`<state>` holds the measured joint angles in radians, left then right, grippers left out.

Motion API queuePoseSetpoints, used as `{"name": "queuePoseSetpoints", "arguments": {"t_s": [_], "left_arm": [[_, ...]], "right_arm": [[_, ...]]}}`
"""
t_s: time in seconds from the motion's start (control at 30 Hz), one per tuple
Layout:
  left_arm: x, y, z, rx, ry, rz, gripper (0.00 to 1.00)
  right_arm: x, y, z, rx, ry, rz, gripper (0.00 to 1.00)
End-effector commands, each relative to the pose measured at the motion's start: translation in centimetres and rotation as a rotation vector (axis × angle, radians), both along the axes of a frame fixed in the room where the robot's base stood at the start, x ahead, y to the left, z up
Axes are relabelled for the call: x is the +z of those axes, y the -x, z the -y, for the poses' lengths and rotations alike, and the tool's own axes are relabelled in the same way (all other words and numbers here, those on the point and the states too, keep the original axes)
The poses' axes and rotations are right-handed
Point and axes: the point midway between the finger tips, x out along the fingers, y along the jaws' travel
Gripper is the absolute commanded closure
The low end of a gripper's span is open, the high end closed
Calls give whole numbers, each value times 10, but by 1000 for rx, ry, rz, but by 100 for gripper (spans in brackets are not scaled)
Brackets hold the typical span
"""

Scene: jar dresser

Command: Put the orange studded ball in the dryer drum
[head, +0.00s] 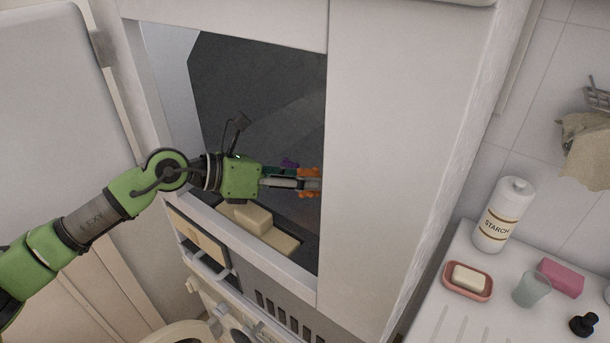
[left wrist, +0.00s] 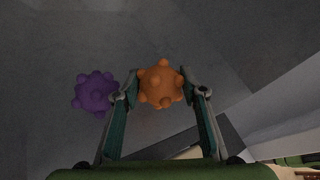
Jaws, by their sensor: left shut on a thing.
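The orange studded ball (head: 309,174) is held by my left gripper (head: 306,184), inside a dark recess (head: 250,80) of a tall white housing. In the left wrist view the orange ball (left wrist: 161,86) sits between the two fingertips of my left gripper (left wrist: 160,95). A purple studded ball (left wrist: 95,92) lies to the left of it, close to the left finger. In the head view only a bit of the purple ball (head: 288,163) shows behind the gripper. I cannot tell whether this recess is the dryer drum. My right gripper is not in view.
Pale yellow blocks (head: 262,235) lie at the recess's lower edge, under the gripper. The white front panel (head: 390,130) bounds the recess on the right. A counter at the right holds a starch bottle (head: 502,216), a soap dish (head: 466,281) and a cup (head: 531,289).

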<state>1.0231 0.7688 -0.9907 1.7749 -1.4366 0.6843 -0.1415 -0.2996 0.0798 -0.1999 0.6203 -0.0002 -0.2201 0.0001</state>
Motion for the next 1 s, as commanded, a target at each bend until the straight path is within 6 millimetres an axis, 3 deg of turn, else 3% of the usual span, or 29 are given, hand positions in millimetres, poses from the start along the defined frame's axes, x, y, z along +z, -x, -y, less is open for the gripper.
{"name": "queuePoseSetpoints", "arguments": {"t_s": [0.83,0.87,1.0], "left_arm": [[-19,0,0,0,0,1,83],[-19,0,0,0,0,1,56],[-19,0,0,0,0,1,54]], "right_arm": [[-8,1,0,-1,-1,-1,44],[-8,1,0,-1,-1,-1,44],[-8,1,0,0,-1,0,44]]}}
